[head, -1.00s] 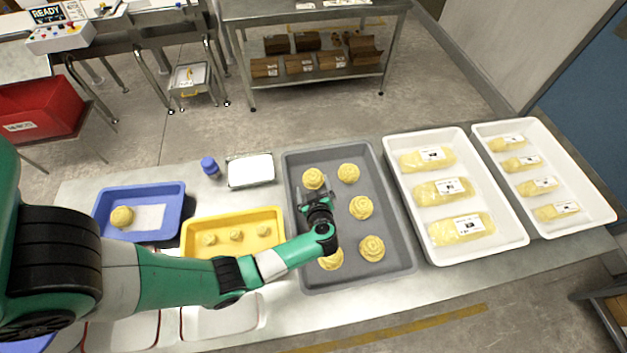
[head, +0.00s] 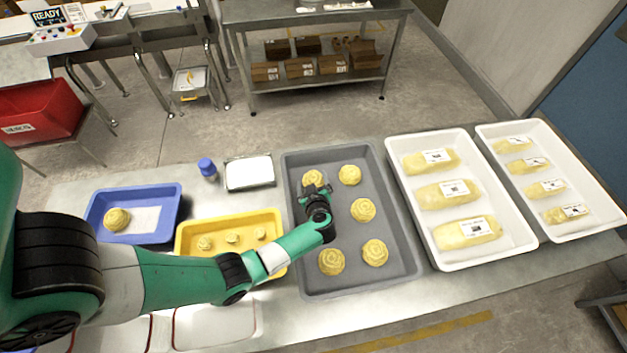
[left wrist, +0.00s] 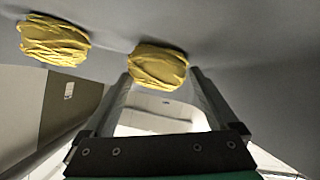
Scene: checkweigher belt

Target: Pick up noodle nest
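Several round yellow noodle nests lie in the grey tray (head: 291,245): back right (head: 349,175), middle right (head: 363,210), front right (head: 375,252) and front left (head: 331,262). My left gripper (head: 314,189) is over the tray's left side, at the back-left nest (head: 313,177), partly covering it. In the left wrist view, my gripper's fingers (left wrist: 162,88) are spread apart, with one nest (left wrist: 158,66) at the gap between their tips. I cannot tell whether they touch it. Another nest (left wrist: 54,38) lies to the left. My right gripper is not in view.
A blue tray (head: 172,200) holds one nest (head: 117,219). A yellow tray (head: 192,248) with small nests lies under my left arm. A white-filled metal tray (head: 250,172) and a blue-capped bottle (head: 207,168) stand behind. White trays (head: 447,262) with labelled packs are at right.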

